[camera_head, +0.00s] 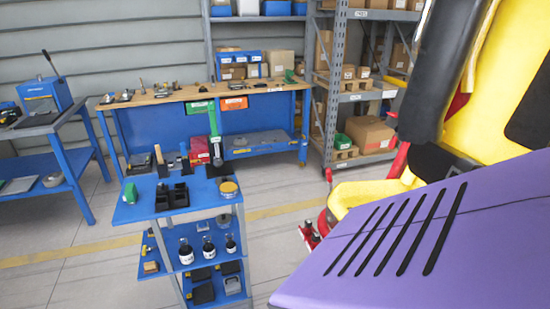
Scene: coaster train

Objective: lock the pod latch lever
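A coaster car fills the right side of the head view. Its purple body panel (420,240) has several black slots and slopes across the lower right. Behind it is a yellow seat (500,105) with a black padded restraint (423,75). A thin red lever-like part (328,176) stands up just left of the yellow seat base. A red part with small fittings (310,235) shows low beside the purple panel. I cannot tell which part is the pod latch lever, or its position. Neither of my grippers is in view.
A blue tool cart (140,212) with bottles and black trays stands left of the car. A blue workbench (160,130) and grey shelving with boxes (333,100) stand behind. Another blue bench (75,162) is at far left. Floor (80,270) is open at lower left.

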